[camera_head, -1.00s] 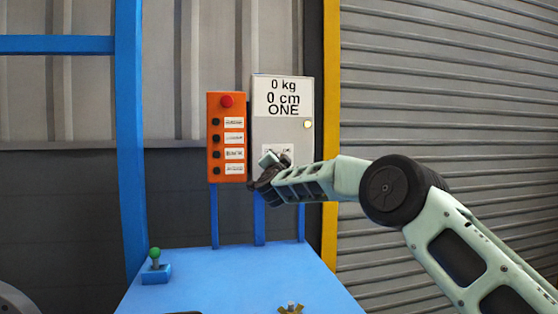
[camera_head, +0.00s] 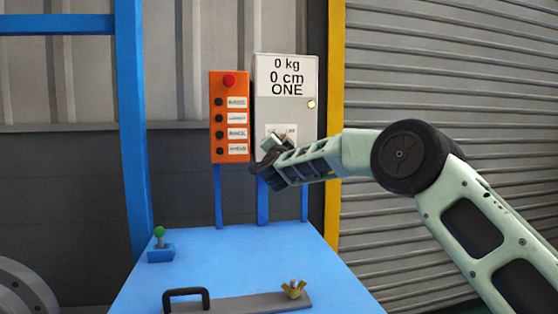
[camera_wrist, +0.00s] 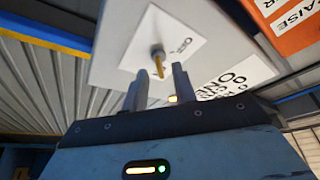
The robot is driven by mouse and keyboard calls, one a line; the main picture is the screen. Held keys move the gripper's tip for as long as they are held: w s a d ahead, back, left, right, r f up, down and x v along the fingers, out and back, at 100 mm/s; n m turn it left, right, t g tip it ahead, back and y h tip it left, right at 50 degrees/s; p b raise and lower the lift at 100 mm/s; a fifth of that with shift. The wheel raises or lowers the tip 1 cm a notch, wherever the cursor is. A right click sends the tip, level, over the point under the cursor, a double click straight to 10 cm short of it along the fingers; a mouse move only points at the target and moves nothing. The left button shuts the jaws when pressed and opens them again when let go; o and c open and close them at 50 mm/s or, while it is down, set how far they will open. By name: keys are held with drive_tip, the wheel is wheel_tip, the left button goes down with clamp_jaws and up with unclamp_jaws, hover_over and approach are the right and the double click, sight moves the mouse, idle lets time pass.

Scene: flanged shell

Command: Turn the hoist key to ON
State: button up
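The hoist key (camera_wrist: 158,66) is a small yellow-brown key on a round grey switch, set on a white label on the grey control box (camera_head: 303,122). In the wrist view, my gripper (camera_wrist: 159,80) is open, with one finger on each side of the key's line. The fingertips seem close to the key, but I cannot tell whether they touch it. In the head view, my gripper (camera_head: 266,152) is in front of the lower part of the box and hides the key. The label (camera_head: 283,130) shows just above it; its small text is unreadable.
An orange button panel (camera_head: 229,116) with a red button hangs left of the box. Below is a blue table (camera_head: 232,262) with a green-knobbed lever (camera_head: 159,240), a black-handled plate (camera_head: 240,302) and a brass wing nut (camera_head: 294,288). A yellow post (camera_head: 335,125) stands right.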

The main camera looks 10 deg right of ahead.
drive_tip(key=b+v, duration=0.2)
drive_tip(key=v, duration=1.3)
